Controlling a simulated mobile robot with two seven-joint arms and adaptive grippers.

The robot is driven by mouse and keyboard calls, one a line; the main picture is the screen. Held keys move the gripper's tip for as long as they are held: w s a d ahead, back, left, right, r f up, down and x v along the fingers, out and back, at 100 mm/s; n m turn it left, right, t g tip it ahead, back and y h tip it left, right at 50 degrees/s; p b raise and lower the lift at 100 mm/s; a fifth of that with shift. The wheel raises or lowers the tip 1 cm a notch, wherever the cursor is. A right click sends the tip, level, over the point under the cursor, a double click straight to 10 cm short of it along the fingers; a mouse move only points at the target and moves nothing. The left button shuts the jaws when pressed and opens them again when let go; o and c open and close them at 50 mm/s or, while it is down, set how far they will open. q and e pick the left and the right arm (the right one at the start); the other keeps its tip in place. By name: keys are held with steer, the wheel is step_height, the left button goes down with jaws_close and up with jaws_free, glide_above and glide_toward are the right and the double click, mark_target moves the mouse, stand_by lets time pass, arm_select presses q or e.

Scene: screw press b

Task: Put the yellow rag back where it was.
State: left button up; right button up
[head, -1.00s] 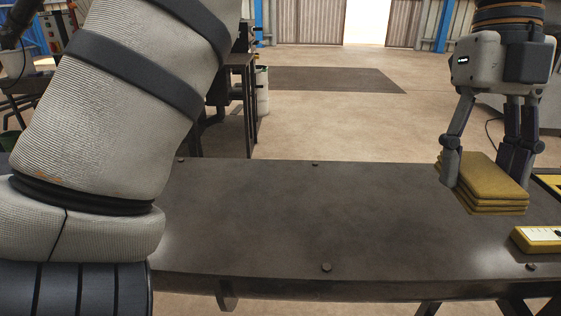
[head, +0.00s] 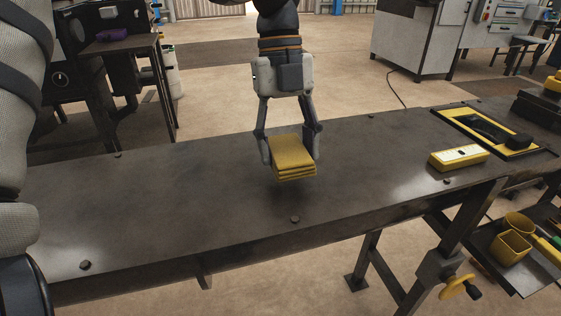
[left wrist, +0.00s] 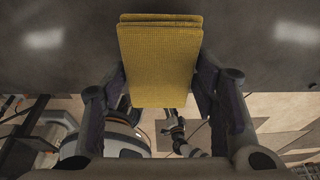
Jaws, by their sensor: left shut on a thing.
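The yellow rag (head: 293,156) is a folded stack of several layers. My left gripper (head: 291,150) is shut on it from both sides and holds it over the dark workbench (head: 200,200). A shadow lies on the bench below the rag, and the rag looks a little above the surface. In the left wrist view the rag (left wrist: 160,60) sits between the two fingers, with the dark bench top behind it. My right gripper is not in view.
To the right on the bench are a yellow box-shaped device (head: 458,157) and a yellow-edged tray (head: 518,150) with dark items. A lower shelf at right holds yellow cups (head: 512,246). Small bolt heads (head: 294,219) stand on the bench. The bench's middle and left are clear.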

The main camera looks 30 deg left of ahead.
arm_select(q)
steer(key=f, duration=0.4)
steer(key=shift+s+a+f, duration=0.1)
steer(key=shift+a, duration=0.3)
steer(key=shift+f, duration=0.1)
steer(key=o, duration=1.2)
steer(key=shift+o, duration=0.2)
steer(key=b+v, duration=0.1)
steer(key=v, duration=1)
steer(key=shift+a+r, duration=0.1)
steer(key=shift+r, duration=0.55)
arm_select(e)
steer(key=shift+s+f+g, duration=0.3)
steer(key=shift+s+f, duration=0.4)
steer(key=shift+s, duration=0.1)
